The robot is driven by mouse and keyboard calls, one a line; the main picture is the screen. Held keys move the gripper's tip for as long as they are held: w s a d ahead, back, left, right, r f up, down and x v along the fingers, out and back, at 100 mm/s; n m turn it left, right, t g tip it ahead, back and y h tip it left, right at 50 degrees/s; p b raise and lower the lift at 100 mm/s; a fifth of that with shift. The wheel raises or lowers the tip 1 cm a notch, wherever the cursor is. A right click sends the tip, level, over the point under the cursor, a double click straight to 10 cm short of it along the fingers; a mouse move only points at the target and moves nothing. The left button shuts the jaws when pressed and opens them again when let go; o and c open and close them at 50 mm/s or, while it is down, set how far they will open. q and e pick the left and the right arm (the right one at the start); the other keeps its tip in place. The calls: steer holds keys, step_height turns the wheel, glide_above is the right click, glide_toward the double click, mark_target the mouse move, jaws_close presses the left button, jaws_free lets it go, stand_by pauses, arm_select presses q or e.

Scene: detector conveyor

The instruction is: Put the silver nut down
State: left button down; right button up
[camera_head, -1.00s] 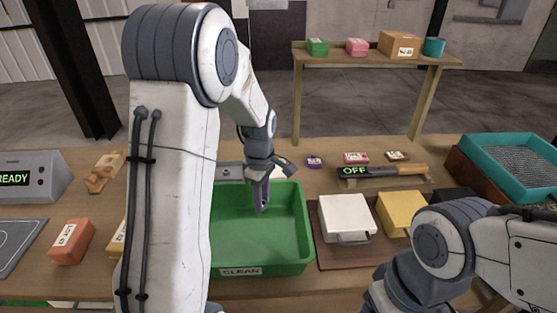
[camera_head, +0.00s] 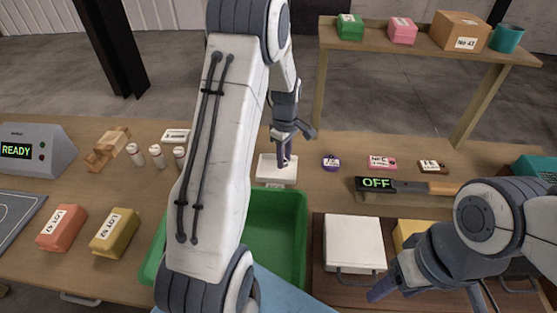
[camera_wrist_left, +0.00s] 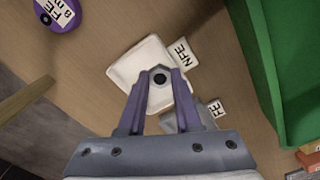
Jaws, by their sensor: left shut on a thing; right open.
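The silver nut (camera_wrist_left: 160,78) shows in the left wrist view as a small hexagon with a dark hole. My left gripper (camera_head: 284,166) is shut on it, with a purple finger on each side. The nut is over a white tray (camera_wrist_left: 126,68) tagged NFE, and I cannot tell whether it touches the tray. In the head view this tray (camera_head: 268,181) sits behind the green bin, and the nut is too small to make out. A grey tray (camera_wrist_left: 206,112) tagged FE is partly hidden by the gripper. My right gripper (camera_head: 380,289) is open at the front right.
The green bin (camera_head: 304,235) stands in front of the white tray, partly hidden by my left arm. A purple disc (camera_head: 331,162) lies to the tray's right. Several white bottles (camera_head: 157,156) stand left.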

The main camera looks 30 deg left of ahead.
mark_target(277, 170)
arm_select(q)
steer(key=a+f, duration=0.1)
steer(key=w+a+f, duration=0.1)
steer(key=w+a+p, duration=0.1)
steer(key=a, duration=0.1)
steer(key=shift+w+f, duration=0.15)
steer(key=shift+f, duration=0.25)
step_height(277, 170, down, 3)
steer(key=shift+f+p, duration=0.1)
steer(key=shift+p, duration=0.5)
steer(key=shift+f, duration=0.4)
steer(key=shift+f, duration=0.15)
steer(key=c, duration=0.6)
jaws_free()
